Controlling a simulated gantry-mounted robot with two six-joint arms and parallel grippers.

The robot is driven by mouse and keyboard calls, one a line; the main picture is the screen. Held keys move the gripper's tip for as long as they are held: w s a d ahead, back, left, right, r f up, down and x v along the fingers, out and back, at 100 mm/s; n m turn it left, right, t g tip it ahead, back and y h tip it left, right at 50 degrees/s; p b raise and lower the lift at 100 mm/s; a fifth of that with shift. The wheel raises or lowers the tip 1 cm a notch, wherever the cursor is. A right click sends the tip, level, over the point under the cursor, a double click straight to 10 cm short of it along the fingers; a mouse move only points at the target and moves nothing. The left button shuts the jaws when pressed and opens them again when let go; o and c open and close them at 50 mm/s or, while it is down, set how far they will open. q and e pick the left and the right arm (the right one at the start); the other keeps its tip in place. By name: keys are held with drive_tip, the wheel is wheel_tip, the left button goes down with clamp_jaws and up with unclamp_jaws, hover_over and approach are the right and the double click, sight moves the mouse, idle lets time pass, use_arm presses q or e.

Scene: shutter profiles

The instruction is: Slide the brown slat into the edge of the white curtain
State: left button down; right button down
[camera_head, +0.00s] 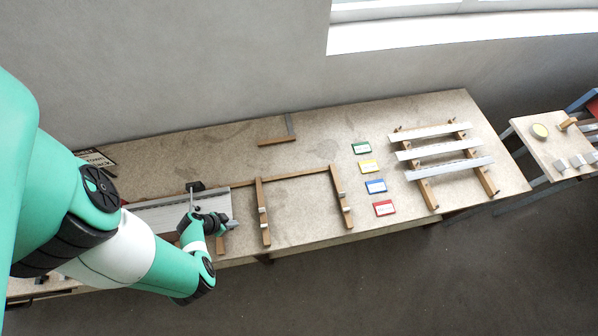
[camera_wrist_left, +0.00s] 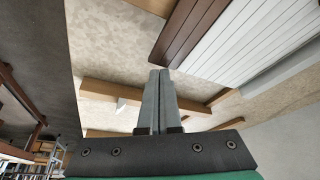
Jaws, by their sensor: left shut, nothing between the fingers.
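The white curtain (camera_head: 160,216), made of joined slats, lies on the left part of the workbench, partly hidden behind my left arm. It also shows at the upper right of the left wrist view (camera_wrist_left: 245,40). There the dark brown slat (camera_wrist_left: 188,32) runs along the curtain's edge, side by side with it; whether they are interlocked cannot be told. In the head view I cannot make out the brown slat clearly. My left gripper (camera_head: 233,224) is shut and empty at the curtain's right end. Its closed fingers (camera_wrist_left: 159,82) point toward the slat's near end.
Wooden supports (camera_head: 262,212) stand right of the curtain. Green, yellow, blue and red cards (camera_head: 376,186) lie in a column. A wooden rack (camera_head: 426,190) holds white profiles (camera_head: 440,150). A small side table (camera_head: 550,150) stands at the right. Bare bench lies between.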

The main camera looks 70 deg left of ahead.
use_arm(q)
drive_tip(key=shift+s, duration=0.15)
idle(0.4)
drive_tip(key=shift+w+d, duration=0.1)
drive_tip(key=shift+w, duration=0.7)
